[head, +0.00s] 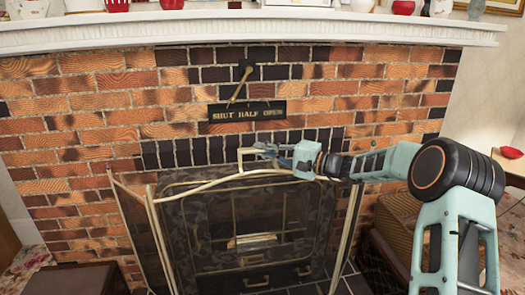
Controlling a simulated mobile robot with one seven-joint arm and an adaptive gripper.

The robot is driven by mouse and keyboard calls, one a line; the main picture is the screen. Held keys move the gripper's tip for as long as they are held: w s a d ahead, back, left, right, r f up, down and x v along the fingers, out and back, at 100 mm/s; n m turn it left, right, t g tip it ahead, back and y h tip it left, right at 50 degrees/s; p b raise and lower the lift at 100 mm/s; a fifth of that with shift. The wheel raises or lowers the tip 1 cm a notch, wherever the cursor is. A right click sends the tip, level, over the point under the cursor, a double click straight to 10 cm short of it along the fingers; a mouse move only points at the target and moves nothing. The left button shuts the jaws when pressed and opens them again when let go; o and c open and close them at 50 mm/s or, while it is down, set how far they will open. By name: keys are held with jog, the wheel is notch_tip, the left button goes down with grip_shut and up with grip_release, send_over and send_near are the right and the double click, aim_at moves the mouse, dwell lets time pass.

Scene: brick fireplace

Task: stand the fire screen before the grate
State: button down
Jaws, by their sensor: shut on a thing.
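The fire screen (180,234) has a pale metal frame, dark mesh and folding side panels. It stands upright in front of the dark grate (252,242) in the brick fireplace, and the grate shows through the mesh. My gripper (258,151) is at the top middle of the screen, reaching in from the right. It is shut on the screen's top handle (240,160). The fingertips are small here and partly merge with the handle. I cannot tell whether the screen's feet touch the floor, as its lower edge is cut off by the picture.
A damper sign (247,111) with a lever is on the bricks just above my gripper. The white mantel (250,30) above carries several pots. A wicker hamper (400,232) stands at the right behind my arm. A dark brown box (75,280) is at the lower left.

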jog(key=shift+a+f+b, duration=0.1)
jog(key=shift+f+b, duration=0.4)
jog(key=shift+b, duration=0.5)
dwell(1.0)
jog(key=c, duration=2)
grip_release()
jog(key=shift+o, duration=0.8)
jog(key=shift+s+f, duration=0.1)
jog(key=shift+f, duration=0.35)
jog(key=shift+o, duration=0.8)
jog(key=shift+r, duration=0.1)
jog(key=shift+r, duration=0.1)
